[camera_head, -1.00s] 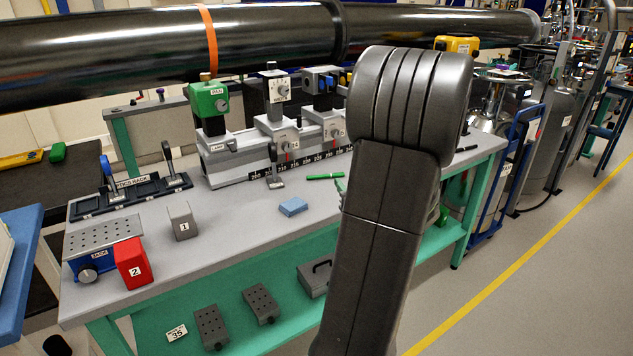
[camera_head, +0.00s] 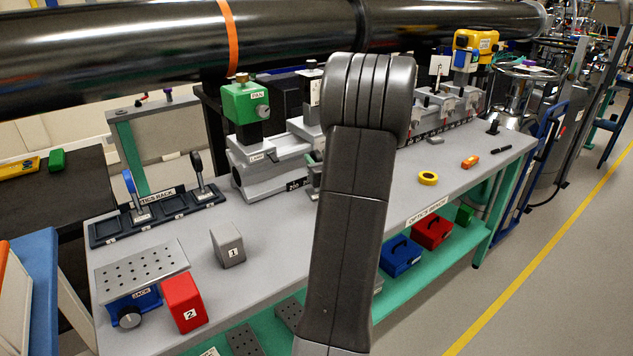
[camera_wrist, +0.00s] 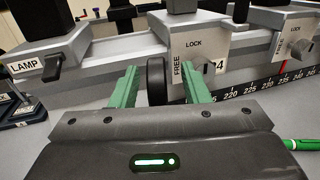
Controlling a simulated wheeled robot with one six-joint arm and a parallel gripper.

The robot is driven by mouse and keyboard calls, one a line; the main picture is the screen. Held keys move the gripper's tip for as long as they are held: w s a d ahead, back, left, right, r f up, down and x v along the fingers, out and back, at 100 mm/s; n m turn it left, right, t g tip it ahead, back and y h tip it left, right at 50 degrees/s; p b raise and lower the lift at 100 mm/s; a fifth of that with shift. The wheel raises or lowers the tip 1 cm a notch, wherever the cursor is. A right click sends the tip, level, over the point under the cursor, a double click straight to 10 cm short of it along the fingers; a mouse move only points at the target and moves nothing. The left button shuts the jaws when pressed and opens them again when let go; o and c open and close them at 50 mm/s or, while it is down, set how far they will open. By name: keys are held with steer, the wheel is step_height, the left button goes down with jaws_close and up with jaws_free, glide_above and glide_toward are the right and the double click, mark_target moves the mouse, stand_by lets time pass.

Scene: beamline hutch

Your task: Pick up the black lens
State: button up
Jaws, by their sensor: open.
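A black lens (camera_wrist: 157,80) stands upright on the bench in the wrist view, a dark round disc seen nearly edge-on. The green fingers of my gripper (camera_wrist: 163,90) are open on either side of it. A gap shows between the lens and the right finger; the left finger is close to it, and contact cannot be told. The lens's lower part is hidden behind my gripper body. In the head view my arm hides this spot. Another dark lens-like piece (camera_head: 198,165) stands in the optics rack (camera_head: 158,218), beside a blue-topped one (camera_head: 131,188).
The rail with the lamp (camera_wrist: 90,65) and the carrier marked LOCK and FREE (camera_wrist: 197,60) stands just behind the lens. A green pen (camera_wrist: 302,144) lies to the right. Block 1 (camera_head: 228,246), red block 2 (camera_head: 184,303) and the jack (camera_head: 140,270) occupy the bench's left end.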

steer(key=x, duration=0.3)
steer(key=shift+a, duration=0.2)
steer(key=shift+c, duration=0.4)
jaws_close()
